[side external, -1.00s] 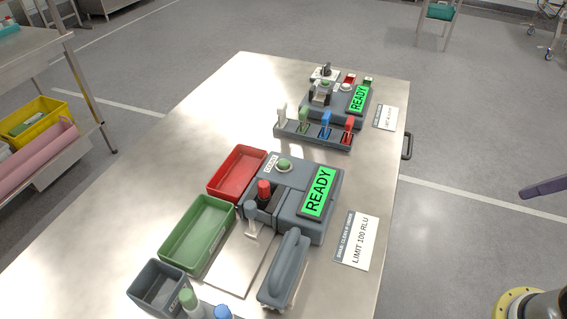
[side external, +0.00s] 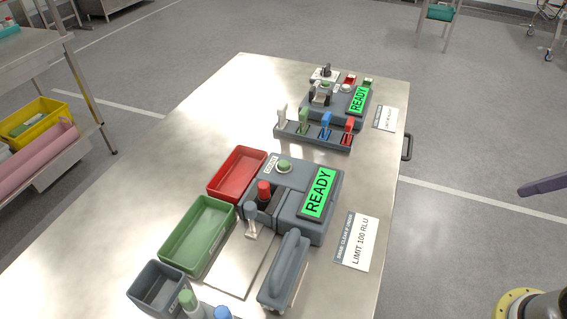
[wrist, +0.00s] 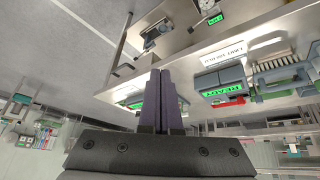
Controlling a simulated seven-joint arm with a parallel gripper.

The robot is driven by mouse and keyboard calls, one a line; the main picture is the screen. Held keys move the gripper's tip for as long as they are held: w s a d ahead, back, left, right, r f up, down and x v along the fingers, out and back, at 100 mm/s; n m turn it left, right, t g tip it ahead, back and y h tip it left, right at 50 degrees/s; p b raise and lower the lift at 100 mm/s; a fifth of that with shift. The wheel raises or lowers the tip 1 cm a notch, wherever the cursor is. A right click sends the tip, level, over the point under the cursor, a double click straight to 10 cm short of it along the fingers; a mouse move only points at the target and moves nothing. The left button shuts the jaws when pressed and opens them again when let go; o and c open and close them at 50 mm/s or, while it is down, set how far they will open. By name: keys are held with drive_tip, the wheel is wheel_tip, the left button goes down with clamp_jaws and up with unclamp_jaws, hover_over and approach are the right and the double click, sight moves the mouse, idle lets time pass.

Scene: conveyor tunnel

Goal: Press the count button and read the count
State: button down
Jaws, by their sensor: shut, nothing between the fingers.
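A grey counting unit (side external: 285,210) stands on the steel table. On its top is a round green button (side external: 284,166) in a pale ring, with a small label beside it that is too small to read surely. Its green display (side external: 318,192) reads READY; no number shows. A green display also shows upside down in the wrist view (wrist: 222,92). My gripper's dark purple fingers (wrist: 160,72) are shut and empty in the wrist view. In the side view a purple finger shape (side external: 543,187) shows at the right edge, off the table and well away from the button.
A card (side external: 357,242) reading LIMIT 100 RLU lies beside the unit. A red tray (side external: 237,173), a green tray (side external: 197,234), a grey bin (side external: 157,288) and a grey handled tool (side external: 285,268) stand near it. A second unit also reads READY (side external: 359,99), behind a rack of coloured pieces (side external: 313,135).

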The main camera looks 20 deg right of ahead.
drive_tip(key=w+a+r+n+t+y, duration=0.1)
drive_tip(key=w+a+r+n, duration=0.2)
drive_tip(key=w, duration=0.5)
drive_tip(key=w+a+r+n+t, duration=0.2)
drive_tip(key=w+r, duration=0.3)
drive_tip(key=w, duration=0.2)
drive_tip(key=w+a+r+n+t+y, duration=0.1)
drive_tip(key=w+a+r+n, duration=0.2)
drive_tip(key=w, duration=0.5)
drive_tip(key=n+g+y, duration=0.2)
drive_tip(key=n, duration=0.4)
hover_over(289, 165)
wheel_tip(289, 165, down, 12)
drive_tip(key=shift+f, duration=0.15)
drive_tip(key=shift+f, duration=4.35)
